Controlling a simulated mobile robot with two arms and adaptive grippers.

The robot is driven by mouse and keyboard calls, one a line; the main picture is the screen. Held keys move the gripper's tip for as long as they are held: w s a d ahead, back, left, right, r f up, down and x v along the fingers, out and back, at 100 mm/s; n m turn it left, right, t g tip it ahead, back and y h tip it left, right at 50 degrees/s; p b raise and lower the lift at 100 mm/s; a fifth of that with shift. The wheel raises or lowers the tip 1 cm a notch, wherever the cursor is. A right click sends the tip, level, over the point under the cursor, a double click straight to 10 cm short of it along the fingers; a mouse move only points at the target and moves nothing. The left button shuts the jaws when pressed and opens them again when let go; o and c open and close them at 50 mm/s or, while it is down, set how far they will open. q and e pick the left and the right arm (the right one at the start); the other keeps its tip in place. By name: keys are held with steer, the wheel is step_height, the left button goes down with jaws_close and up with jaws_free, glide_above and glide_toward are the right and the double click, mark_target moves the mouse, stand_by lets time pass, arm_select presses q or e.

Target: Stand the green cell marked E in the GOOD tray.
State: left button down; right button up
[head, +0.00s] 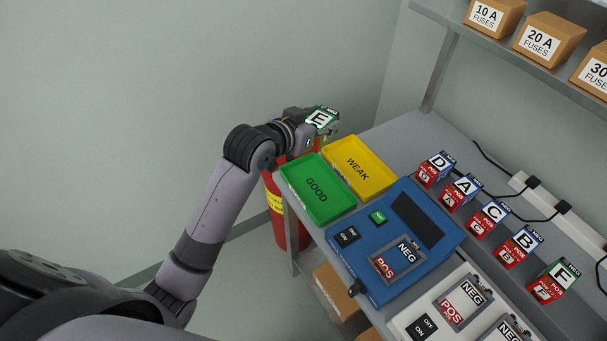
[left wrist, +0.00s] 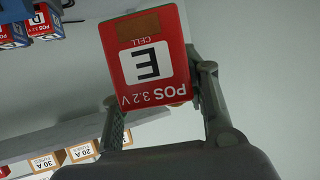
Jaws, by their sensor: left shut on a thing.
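The green cell marked E (head: 322,120) is held in my left gripper (head: 312,124), beyond the far left corner of the trays. In the left wrist view the gripper (left wrist: 162,84) has a finger on each side of the cell (left wrist: 140,85), whose red face reads POS 3.2 V, upside down. In the head view its white and green face with the E is turned up to the camera. The green GOOD tray (head: 297,170) is empty and lies at the table's left end, nearer than the gripper. My right gripper is not in view.
The empty yellow WEAK tray (head: 378,196) adjoins the GOOD tray. A blue tester (head: 376,287) stands in front of the trays. Several cells stand in a row on the right, including green F (head: 553,283). A red extinguisher (head: 274,210) stands below the table's left end.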

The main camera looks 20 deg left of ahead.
arm_select(q)
steer(key=f, duration=1.5)
steer(key=shift+s+d+f, duration=0.15)
steer(key=shift+d+f, duration=0.1)
steer(key=shift+f, duration=0.05)
step_height(320, 180, down, 3)
steer(key=shift+f, duration=0.2)
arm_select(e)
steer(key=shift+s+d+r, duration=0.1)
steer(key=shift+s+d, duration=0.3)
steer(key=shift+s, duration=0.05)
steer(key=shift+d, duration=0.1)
arm_select(q)
steer(key=shift+f, duration=0.15)
steer(key=c, duration=0.9)
jaws_free()
steer(key=shift+c, duration=0.2)
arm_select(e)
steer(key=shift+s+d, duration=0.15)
